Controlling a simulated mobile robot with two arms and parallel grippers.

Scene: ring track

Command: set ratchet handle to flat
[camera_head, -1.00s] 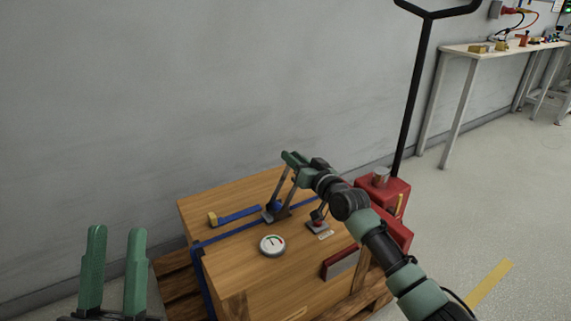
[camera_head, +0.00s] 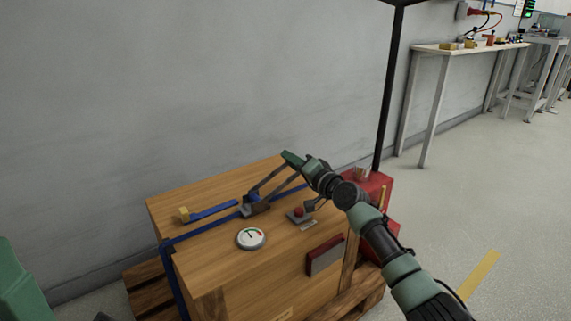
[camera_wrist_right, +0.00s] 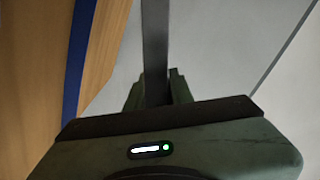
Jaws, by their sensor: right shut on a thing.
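The ratchet (camera_head: 256,207) is a metal buckle with a blue strap wound in it, on top of a wooden crate (camera_head: 215,258). Its grey handle (camera_head: 267,182) slants up and to the right from the ratchet, tilted, not flat. My right gripper (camera_head: 291,161) is shut on the upper end of the handle. In the right wrist view, the grey handle bar (camera_wrist_right: 155,45) runs between the green fingers of the right gripper (camera_wrist_right: 157,88). A green piece of my left arm or gripper (camera_head: 20,285) shows at the lower left edge; its fingertips are out of sight.
A blue strap (camera_head: 200,234) crosses the crate, with a yellow-ended strap piece behind. A round gauge (camera_head: 251,238) and a red-knobbed fitting (camera_head: 298,213) sit on the crate. A red pallet jack (camera_head: 377,190) stands at its right. A wall is behind.

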